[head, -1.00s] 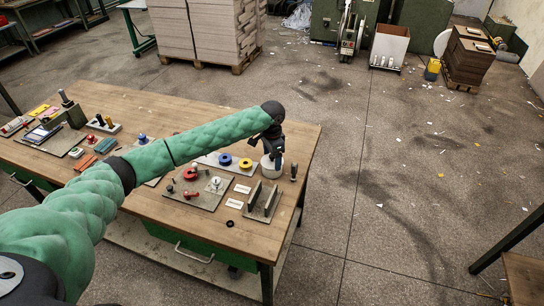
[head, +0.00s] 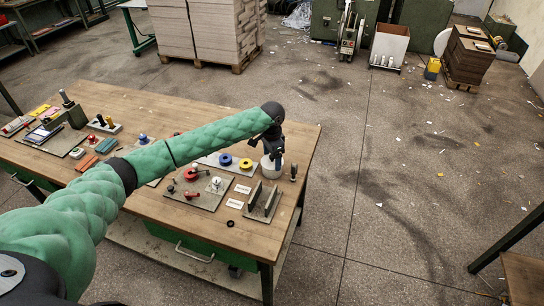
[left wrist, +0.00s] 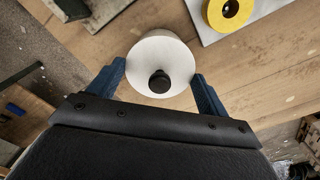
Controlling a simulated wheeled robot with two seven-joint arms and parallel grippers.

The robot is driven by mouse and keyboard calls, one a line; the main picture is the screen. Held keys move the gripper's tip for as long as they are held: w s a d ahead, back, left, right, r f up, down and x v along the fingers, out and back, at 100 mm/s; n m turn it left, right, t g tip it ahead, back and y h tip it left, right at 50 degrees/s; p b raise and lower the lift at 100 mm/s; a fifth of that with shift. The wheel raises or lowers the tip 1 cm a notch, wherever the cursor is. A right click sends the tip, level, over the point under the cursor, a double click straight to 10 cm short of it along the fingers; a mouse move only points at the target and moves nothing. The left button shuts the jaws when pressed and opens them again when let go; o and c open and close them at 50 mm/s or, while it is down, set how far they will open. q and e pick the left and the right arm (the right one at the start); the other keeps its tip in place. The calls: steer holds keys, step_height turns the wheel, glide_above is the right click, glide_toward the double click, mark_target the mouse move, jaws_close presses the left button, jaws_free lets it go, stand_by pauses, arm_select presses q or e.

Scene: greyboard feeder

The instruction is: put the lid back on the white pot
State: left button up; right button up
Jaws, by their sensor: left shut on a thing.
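A white round lid with a black knob (left wrist: 159,82) is between the two blue fingers of my left gripper (left wrist: 158,75) in the left wrist view. The fingers are shut on its sides. In the head view, my left gripper (head: 273,155) is over the right part of the workbench, with a white round body (head: 271,167) just under it. The lid and the white pot cannot be told apart there, and whether the lid rests on the pot is not clear. My right gripper is not in view.
A dark small item (head: 294,171) stands to the right, near the bench edge.

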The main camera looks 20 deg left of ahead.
arm_select(q)
steer(key=o, duration=0.9)
steer(key=shift+o, duration=0.2)
steer(key=shift+r, duration=0.1)
steer(key=shift+r+p, duration=3.2)
steer(key=shift+r, duration=0.25)
steer(key=shift+c, duration=0.4)
jaws_close()
steer(key=shift+f+b, duration=0.5)
steer(key=shift+f, duration=1.7)
